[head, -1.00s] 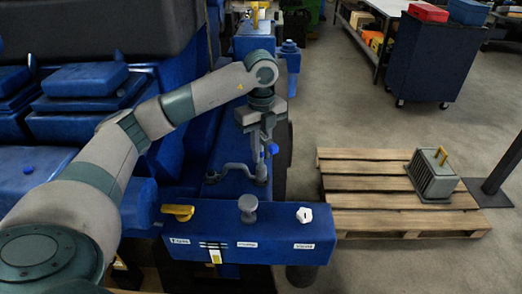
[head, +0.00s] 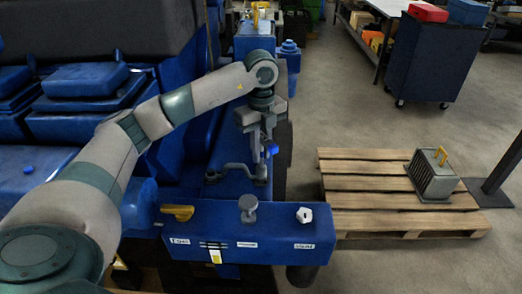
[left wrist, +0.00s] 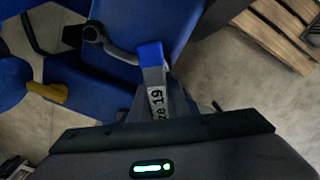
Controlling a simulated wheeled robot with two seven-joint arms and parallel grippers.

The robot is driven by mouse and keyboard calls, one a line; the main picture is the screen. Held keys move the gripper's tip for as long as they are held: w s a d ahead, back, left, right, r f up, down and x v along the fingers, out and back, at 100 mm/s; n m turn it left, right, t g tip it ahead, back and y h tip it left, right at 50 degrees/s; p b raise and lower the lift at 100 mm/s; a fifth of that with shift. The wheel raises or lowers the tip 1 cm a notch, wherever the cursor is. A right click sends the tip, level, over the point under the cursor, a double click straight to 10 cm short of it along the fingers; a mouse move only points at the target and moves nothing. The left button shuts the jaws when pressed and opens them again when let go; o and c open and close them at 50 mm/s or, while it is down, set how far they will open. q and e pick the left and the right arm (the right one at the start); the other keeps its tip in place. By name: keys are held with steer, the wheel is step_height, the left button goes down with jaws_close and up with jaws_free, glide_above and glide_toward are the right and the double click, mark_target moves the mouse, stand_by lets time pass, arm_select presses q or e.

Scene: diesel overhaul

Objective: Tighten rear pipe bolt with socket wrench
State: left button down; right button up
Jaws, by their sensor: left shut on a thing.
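My left gripper (head: 264,138) points down over the blue engine block, right of the picture's middle-left. It is shut on the socket wrench, a grey tool with a blue end (head: 272,149). In the left wrist view the wrench (left wrist: 155,78) sticks out of the jaws, with a white label ending in "19". A curved grey pipe (head: 236,167) lies on the block just below the gripper; part of it also shows in the left wrist view (left wrist: 118,50). The rear bolt and the wrench's socket end are hidden, so I cannot tell whether they touch. My right gripper is out of view.
A wooden pallet (head: 370,195) with a grey finned box (head: 433,177) stands right. A blue cart (head: 432,60) is behind; floor between is clear.

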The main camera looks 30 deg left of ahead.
arm_select(q)
steer(key=shift+r, duration=0.1)
steer(key=shift+r+p, duration=1.05)
steer(key=shift+r, duration=0.65)
steer(key=shift+r+p, duration=1.8)
steer(key=shift+r, duration=1.2)
steer(key=shift+s+d, duration=0.1)
steer(key=s+d, duration=0.3)
steer(key=s, duration=0.2)
steer(key=shift+s+d, duration=0.25)
steer(key=shift+s, duration=0.15)
